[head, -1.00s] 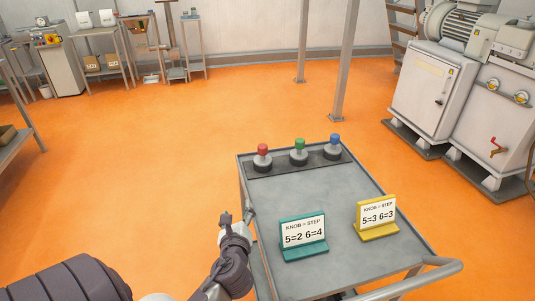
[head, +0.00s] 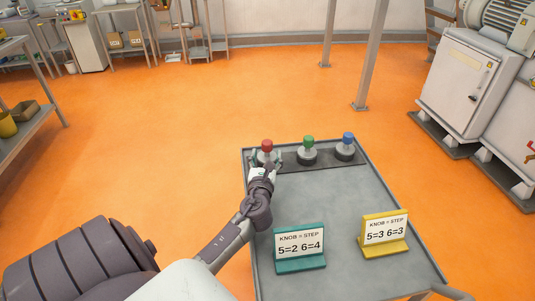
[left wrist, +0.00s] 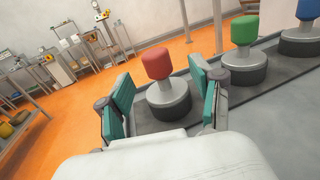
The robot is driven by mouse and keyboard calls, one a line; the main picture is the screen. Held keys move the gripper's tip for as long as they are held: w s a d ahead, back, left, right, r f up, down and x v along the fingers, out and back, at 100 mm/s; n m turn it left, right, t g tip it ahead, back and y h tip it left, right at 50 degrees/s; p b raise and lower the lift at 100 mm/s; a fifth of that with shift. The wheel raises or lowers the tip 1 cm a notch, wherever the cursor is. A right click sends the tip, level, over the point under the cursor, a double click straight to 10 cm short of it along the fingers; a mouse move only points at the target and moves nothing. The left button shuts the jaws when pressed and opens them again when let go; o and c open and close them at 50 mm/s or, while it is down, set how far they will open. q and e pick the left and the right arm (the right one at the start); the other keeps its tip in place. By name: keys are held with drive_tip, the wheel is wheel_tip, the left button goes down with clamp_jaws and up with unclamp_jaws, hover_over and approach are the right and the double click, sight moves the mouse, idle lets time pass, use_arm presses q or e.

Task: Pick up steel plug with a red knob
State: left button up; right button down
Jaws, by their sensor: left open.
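The steel plug with a red knob (head: 267,146) stands upright on the dark strip at the far left corner of the cart top. In the left wrist view the red-knobbed plug (left wrist: 160,75) stands between and just beyond the teal finger pads. My left gripper (head: 264,162) is open and low in front of the plug; it shows in the left wrist view (left wrist: 160,98) with a finger on each side. No contact with the plug is clear. My right gripper is not in view.
A green-knobbed plug (head: 308,148) and a blue-knobbed plug (head: 346,147) stand to the right on the same strip (head: 327,162). A teal sign (head: 300,247) and a yellow sign (head: 385,233) stand nearer on the cart (head: 350,200). Orange floor lies around the cart.

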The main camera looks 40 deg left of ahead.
sight(266, 149)
use_arm(q)
drive_tip(key=x, duration=0.4)
drive_tip(key=shift+w+a+f, duration=0.1)
drive_tip(key=shift+a, duration=0.2)
drive_tip(key=shift+w+a, duration=0.15)
drive_tip(key=shift+w, duration=0.1)
drive_tip(key=shift+c, duration=1.4)
clamp_jaws()
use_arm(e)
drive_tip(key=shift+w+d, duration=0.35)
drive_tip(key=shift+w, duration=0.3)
